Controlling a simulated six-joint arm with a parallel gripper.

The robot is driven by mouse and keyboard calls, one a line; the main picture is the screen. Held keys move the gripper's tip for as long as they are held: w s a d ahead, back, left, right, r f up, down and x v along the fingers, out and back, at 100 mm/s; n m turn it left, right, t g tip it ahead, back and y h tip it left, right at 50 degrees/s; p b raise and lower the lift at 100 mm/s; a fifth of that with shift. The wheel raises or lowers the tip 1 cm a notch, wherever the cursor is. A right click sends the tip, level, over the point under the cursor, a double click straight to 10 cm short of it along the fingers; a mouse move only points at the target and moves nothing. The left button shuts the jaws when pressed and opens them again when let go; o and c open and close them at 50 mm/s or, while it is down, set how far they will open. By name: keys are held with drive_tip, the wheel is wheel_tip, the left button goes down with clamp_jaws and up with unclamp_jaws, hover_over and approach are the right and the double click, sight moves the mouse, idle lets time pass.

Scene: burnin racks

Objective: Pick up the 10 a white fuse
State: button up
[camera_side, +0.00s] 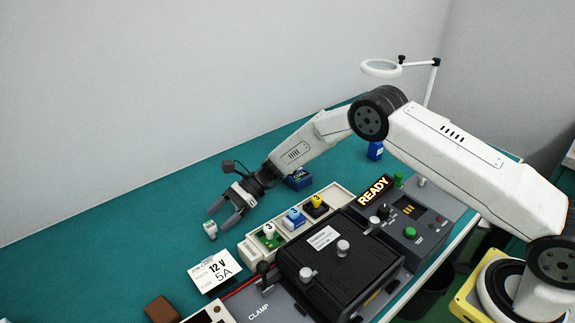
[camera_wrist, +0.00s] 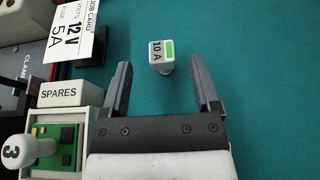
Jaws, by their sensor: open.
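The white 10 A fuse (camera_wrist: 161,57) lies on the teal mat in the wrist view, with "10 A" and a green patch on its face. In the side view the small pale fuse (camera_side: 210,230) sits on the mat just past my fingertips. My gripper (camera_wrist: 160,85) is open and empty, its two dark fingers spread either side of the line to the fuse. The fuse lies slightly ahead of the fingertips, roughly centred between them. Whether the fingertips are level with it in height I cannot tell.
A job card (camera_side: 215,270) reading 12 V 5A stands left of the clamp fixture (camera_side: 330,262). The spares tray (camera_wrist: 72,93) with numbered modules is beside my gripper. A brown block (camera_side: 162,310) lies at the front. The mat (camera_wrist: 260,60) right of the fuse is clear.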

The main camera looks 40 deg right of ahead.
sight(206, 231)
drive_tip(key=shift+x, duration=2.85)
drive_tip(key=shift+f, duration=0.1)
clamp_jaws()
